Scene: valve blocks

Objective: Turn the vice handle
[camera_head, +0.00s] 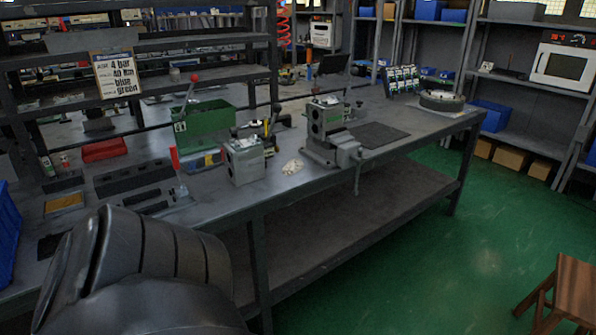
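A grey bench vice (345,150) is fixed at the front edge of the long workbench. Its thin handle (357,181) hangs down, close to vertical, from the front of the vice. A grey metal block (326,115) with dark round holes sits at the vice's jaws; whether it is clamped I cannot tell. A dark, rounded part of my own body fills the lower left of the head view. Neither of my grippers is in view, so both are well away from the handle as seen here.
The workbench (270,192) has a lower shelf. Left of the vice stand a second grey block (245,160) and a green box (204,128). A dark mat (378,134) lies right of the vice. A wooden stool (573,288) stands at lower right. Green floor before the bench is clear.

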